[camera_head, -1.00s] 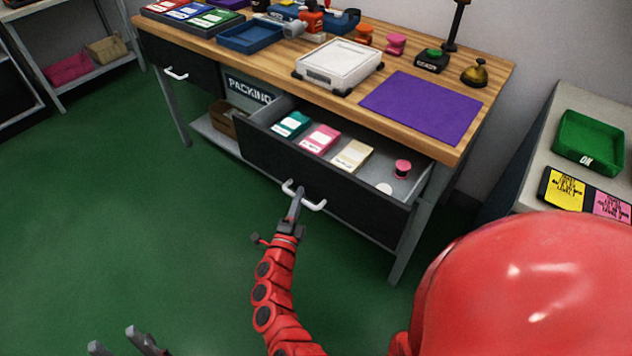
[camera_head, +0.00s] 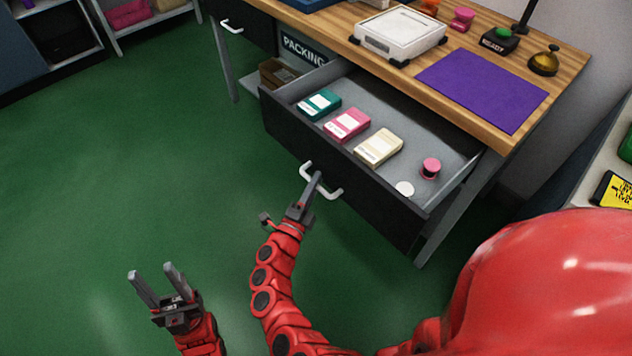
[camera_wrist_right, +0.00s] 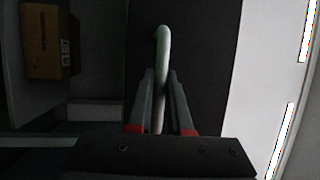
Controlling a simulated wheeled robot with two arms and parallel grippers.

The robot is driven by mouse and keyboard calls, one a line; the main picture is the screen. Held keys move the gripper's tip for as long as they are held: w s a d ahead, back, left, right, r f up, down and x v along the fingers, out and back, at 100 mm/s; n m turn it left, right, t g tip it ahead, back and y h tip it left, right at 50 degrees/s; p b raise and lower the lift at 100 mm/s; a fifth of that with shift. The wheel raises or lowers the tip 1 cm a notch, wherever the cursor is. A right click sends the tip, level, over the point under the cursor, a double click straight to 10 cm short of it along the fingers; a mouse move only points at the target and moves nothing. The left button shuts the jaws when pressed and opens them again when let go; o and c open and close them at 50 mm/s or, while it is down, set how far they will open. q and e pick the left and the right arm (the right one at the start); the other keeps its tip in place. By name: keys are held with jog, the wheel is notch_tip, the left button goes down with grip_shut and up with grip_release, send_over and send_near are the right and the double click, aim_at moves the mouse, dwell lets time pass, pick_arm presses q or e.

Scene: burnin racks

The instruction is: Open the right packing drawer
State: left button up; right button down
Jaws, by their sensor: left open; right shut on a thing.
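The right packing drawer (camera_head: 345,185) is pulled out from under the wooden bench, its inside open to view. It holds a teal box (camera_head: 318,105), a pink box (camera_head: 347,124), a cream box (camera_head: 378,147), a pink spool-like item (camera_head: 431,168) and a white disc (camera_head: 404,188). My right gripper (camera_head: 314,184) is shut on the drawer's white handle (camera_head: 333,194). In the right wrist view the handle (camera_wrist_right: 162,50) runs between the two fingers (camera_wrist_right: 160,100). My left gripper (camera_head: 155,280) is open and empty, low over the green floor at the left.
The bench top carries a white scale (camera_head: 400,35), a purple mat (camera_head: 482,90), a bell (camera_head: 544,61) and other items. A closed drawer with a white handle (camera_head: 231,27) is at the left. A brown box (camera_head: 280,73) sits on the lower shelf. Green floor (camera_head: 120,180) is clear at the left.

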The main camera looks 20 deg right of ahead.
jog(key=c, duration=0.8)
grip_release()
jog(key=shift+c, duration=0.2)
jog(key=v, duration=1.2)
